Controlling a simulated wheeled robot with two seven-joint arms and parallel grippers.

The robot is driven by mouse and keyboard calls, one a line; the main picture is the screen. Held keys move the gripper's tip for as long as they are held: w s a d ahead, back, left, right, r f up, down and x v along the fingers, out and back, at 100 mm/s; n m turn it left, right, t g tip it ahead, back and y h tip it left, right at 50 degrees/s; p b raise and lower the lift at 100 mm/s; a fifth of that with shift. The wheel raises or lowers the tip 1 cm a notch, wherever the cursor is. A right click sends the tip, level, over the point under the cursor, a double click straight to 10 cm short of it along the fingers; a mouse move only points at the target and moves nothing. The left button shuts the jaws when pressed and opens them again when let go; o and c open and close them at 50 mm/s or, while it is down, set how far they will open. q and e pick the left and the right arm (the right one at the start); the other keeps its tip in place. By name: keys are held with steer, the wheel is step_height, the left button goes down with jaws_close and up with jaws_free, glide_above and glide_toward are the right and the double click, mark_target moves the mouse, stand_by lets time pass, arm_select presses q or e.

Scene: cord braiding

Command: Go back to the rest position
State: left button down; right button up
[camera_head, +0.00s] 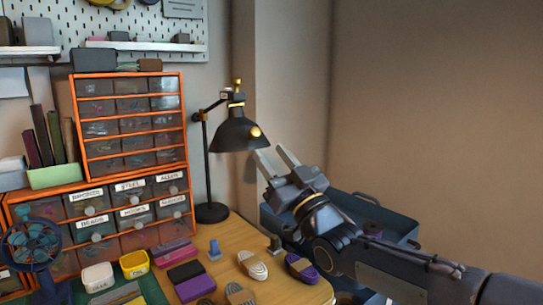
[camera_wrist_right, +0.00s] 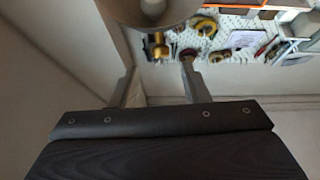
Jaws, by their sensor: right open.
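My right gripper (camera_head: 272,153) is raised at the right of the table, its two fingers apart and pointing up and left towards the black desk lamp (camera_head: 238,132). Nothing is between the fingers. In the right wrist view the gripper (camera_wrist_right: 158,68) also shows spread and empty fingers, with the inside of a lamp shade (camera_wrist_right: 150,12) at the top edge. Bundled cords lie on the wooden table below: a beige one (camera_head: 252,265) and a purple one with a light band (camera_head: 300,267). My left gripper is not in view.
Orange-framed drawer cabinets (camera_head: 128,120) stand at the back left. A blue fan (camera_head: 32,243), a yellow container (camera_head: 134,264) and a white container (camera_head: 97,277) are at the front left. A dark blue open case (camera_head: 395,222) lies behind my right arm. The wall at right is bare.

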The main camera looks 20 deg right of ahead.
steer(key=s+d+f+m+g+h, duration=0.3)
steer(key=s+f+g, duration=0.15)
steer(key=f, duration=0.45)
steer(key=s+d+f+m+g+h, duration=0.2)
steer(key=s+d+f+g+h, duration=0.15)
steer(key=s+f, duration=0.45)
steer(key=s+a+f+m+g+y, duration=0.15)
steer(key=s+a+f+g, duration=0.25)
steer(key=s+f+g, duration=0.9)
steer(key=s+r+t+p, duration=0.1)
steer(key=s+r+p, duration=0.1)
steer(key=r+p, duration=0.9)
steer(key=s+r+t+p, duration=0.2)
steer(key=r+p, duration=1)
steer(key=p, duration=0.4)
steer(key=shift+s+a+t+y, duration=0.25)
steer(key=shift+a+t+y, duration=0.05)
steer(key=shift+a+y, duration=0.15)
steer(key=shift+n, duration=0.25)
